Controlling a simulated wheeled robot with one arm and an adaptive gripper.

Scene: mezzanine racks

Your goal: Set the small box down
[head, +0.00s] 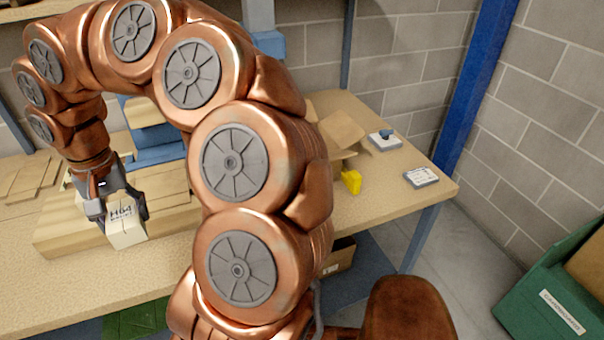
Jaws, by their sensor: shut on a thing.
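A small pale box (126,236) with dark lettering on its upper face is in the head view at left. My gripper (115,218) points down with its dark fingers on either side of the box and is shut on it. The box is over the front part of the wooden bench (75,290), in front of a long wooden block. I cannot tell whether its underside touches the bench top. My arm hides the middle of the bench.
Flat cardboard pieces (25,180) lie at the left. An open cardboard box (340,135), a yellow object (351,181) and a small labelled item (421,177) are on the right part of the bench. A green bin (545,300) stands at lower right. The bench front left is clear.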

